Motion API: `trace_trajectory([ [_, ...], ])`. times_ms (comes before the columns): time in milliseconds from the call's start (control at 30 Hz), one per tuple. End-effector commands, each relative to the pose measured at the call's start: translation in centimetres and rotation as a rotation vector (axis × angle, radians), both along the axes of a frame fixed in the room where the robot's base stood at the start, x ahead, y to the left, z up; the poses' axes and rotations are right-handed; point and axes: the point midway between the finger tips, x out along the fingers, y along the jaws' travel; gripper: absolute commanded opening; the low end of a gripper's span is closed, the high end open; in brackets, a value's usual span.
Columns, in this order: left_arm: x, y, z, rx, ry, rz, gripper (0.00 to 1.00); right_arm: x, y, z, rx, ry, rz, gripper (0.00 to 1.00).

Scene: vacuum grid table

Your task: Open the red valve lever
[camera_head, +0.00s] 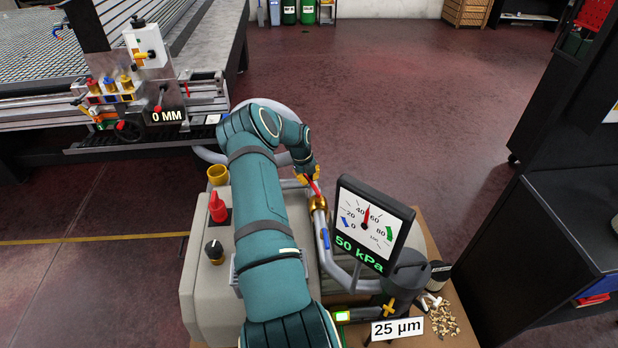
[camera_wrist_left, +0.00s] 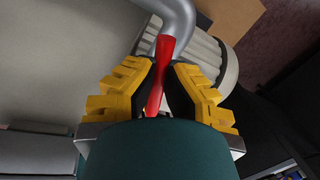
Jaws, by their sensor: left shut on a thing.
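The red valve lever (camera_head: 314,186) sits on a brass valve (camera_head: 318,203) on the grey pipe, just left of the gauge in the head view. My left gripper (camera_head: 305,176) reaches it from above and behind. In the left wrist view the yellow-and-black fingers of my left gripper (camera_wrist_left: 162,92) are shut on the red lever (camera_wrist_left: 160,75), one finger on each side. The lever's upper end shows beyond the fingertips against the grey pipe (camera_wrist_left: 178,18). The valve body is hidden in the wrist view. My right gripper is in neither view.
A gauge (camera_head: 374,226) reading 50 kPa stands right of the valve. A red knob (camera_head: 217,208) and a black knob (camera_head: 214,250) sit on the beige pump housing (camera_head: 205,290) at left. A grid table (camera_head: 60,75) stands at the back left. Open floor lies behind.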

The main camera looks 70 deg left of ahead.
Motion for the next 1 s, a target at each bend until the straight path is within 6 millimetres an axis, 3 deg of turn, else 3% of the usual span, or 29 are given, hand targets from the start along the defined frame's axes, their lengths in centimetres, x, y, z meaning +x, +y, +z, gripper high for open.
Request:
trace_trajectory([
  [33, 0.2, -0.4, -0.7, -0.010, 0.003, -0.036, 0.00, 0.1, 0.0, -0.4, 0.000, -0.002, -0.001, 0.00],
  [400, 1.4, -0.4, -0.7, -0.011, 0.003, -0.216, 0.00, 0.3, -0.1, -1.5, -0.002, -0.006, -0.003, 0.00],
  [1000, 1.6, -0.6, -0.6, -0.013, 0.004, -0.256, 0.00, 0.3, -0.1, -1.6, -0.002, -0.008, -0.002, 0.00],
])
